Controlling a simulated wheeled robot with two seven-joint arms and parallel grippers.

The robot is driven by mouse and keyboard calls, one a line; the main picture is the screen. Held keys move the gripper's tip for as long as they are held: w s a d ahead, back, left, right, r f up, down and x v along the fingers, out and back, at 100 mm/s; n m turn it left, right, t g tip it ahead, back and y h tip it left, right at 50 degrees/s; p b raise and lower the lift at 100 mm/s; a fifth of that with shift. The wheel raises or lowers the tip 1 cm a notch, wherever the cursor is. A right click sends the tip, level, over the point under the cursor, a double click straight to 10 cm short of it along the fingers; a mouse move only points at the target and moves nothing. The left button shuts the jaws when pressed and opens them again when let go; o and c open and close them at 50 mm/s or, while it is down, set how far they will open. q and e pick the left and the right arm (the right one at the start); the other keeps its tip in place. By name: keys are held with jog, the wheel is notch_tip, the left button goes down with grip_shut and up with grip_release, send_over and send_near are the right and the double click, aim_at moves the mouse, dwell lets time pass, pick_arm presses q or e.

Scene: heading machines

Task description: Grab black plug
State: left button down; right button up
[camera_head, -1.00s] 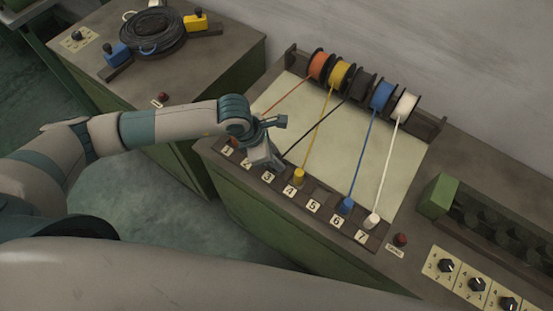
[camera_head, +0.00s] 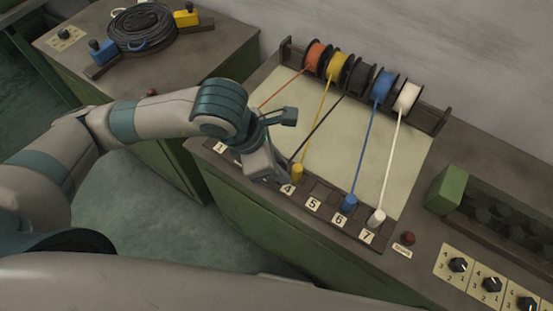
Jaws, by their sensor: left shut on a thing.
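My left gripper (camera_head: 277,172) points down over the numbered row of slots, just left of the yellow plug (camera_head: 297,173). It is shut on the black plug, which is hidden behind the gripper. The black cable (camera_head: 321,127) runs from the black spool (camera_head: 358,74) down to the gripper. The gripper covers the label of slot 3. My right gripper is not in view.
A blue plug (camera_head: 348,204) and a white plug (camera_head: 376,218) stand upright in slots to the right, with cables to their spools. A red button (camera_head: 408,238) and black dials (camera_head: 458,265) lie further right. A second cabinet with a coiled cable (camera_head: 146,27) stands left.

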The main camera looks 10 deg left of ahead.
pick_arm(q)
jog(key=shift+s+d+r+p, duration=0.2)
jog(key=shift+s+r+p, duration=0.3)
jog(key=shift+p, duration=0.15)
jog(key=shift+s+d+r+p, duration=0.2)
jog(key=shift+s+p, duration=0.1)
jog(key=shift+s, duration=0.35)
